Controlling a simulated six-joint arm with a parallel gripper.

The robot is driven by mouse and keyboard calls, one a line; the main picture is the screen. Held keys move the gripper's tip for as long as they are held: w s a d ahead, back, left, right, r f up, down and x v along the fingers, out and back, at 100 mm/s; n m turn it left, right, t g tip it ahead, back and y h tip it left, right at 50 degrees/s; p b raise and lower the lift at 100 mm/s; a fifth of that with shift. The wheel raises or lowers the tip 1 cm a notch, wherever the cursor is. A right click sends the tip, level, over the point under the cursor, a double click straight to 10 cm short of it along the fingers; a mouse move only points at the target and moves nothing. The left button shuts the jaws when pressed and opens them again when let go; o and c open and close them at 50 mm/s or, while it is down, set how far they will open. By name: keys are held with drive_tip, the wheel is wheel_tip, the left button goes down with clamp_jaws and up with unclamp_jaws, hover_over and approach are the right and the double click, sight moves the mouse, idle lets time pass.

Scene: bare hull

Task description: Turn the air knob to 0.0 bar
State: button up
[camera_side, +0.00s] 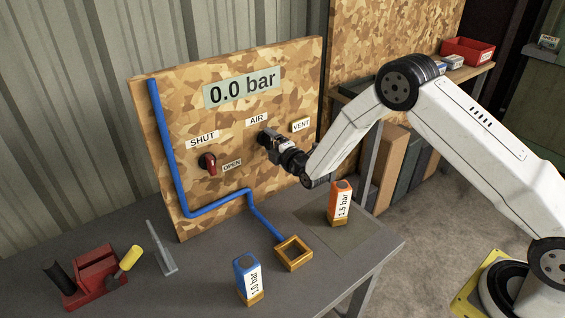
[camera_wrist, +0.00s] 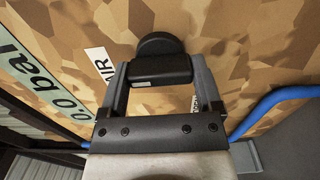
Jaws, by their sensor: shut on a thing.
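The air knob (camera_wrist: 160,68) is black, with a bar-shaped grip on a round base, on the camouflage-patterned board under the AIR label (camera_side: 256,119). My gripper (camera_side: 266,137) reaches the board from the right, at the knob. In the wrist view, my gripper (camera_wrist: 160,75) has one finger on each end of the knob's bar and is shut on it. In the side view, the gripper hides part of the knob. The display (camera_side: 242,89) on the board reads 0.0 bar.
A red-handled valve (camera_side: 209,163) sits between the SHUT and OPEN labels. A VENT plate (camera_side: 300,124) is right of the knob. A blue pipe (camera_side: 170,150) runs down to a wooden square socket (camera_side: 293,254). Blue (camera_side: 247,278) and orange (camera_side: 340,203) bottles stand on the bench.

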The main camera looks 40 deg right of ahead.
drive_tip(key=o, duration=1)
drive_tip(key=shift+o, duration=0.2)
drive_tip(key=shift+s, duration=0.1)
drive_tip(key=s, duration=0.7)
drive_tip(key=shift+s, duration=0.3)
drive_tip(key=shift+r, duration=0.1)
